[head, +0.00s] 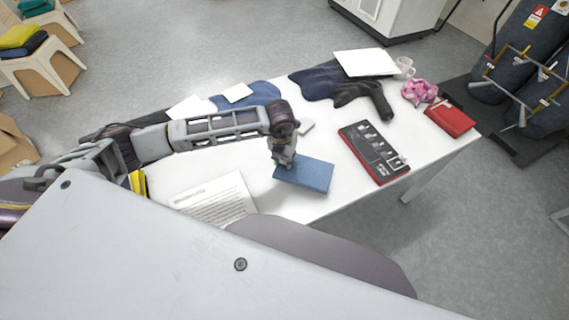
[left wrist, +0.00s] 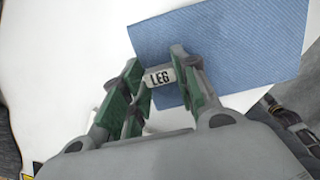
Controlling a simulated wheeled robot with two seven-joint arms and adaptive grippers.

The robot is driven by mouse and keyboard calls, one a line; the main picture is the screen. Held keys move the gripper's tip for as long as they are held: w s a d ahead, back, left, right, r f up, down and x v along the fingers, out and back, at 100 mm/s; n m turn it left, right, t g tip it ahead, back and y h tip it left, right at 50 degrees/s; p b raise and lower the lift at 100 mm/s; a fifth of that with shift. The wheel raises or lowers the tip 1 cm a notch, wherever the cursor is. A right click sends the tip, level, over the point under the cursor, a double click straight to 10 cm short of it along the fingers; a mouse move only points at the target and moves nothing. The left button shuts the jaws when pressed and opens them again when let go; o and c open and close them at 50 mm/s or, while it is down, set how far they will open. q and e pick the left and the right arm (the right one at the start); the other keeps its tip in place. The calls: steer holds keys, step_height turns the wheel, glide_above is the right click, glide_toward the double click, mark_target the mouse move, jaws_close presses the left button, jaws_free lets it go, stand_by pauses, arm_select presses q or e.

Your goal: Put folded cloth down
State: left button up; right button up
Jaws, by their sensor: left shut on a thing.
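The folded cloth (head: 306,176) is a flat blue rectangle at the front edge of the white table. In the left wrist view the cloth (left wrist: 225,45) spreads out beyond the fingers, with white surface around it. My left gripper (head: 285,163) points down at the cloth's left part and is shut on it. I cannot tell whether the cloth touches the table. My right gripper is not in view.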

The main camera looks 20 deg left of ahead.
mark_target(284, 164)
arm_select(q)
steer(key=shift+f, duration=0.2)
steer(key=shift+f, duration=1.8)
steer(key=shift+f, duration=0.1)
steer(key=o, duration=1.1)
steer(key=shift+o, duration=0.2)
step_height(284, 164, up, 12)
steer(key=s, duration=0.1)
steer(key=shift+s, duration=0.3)
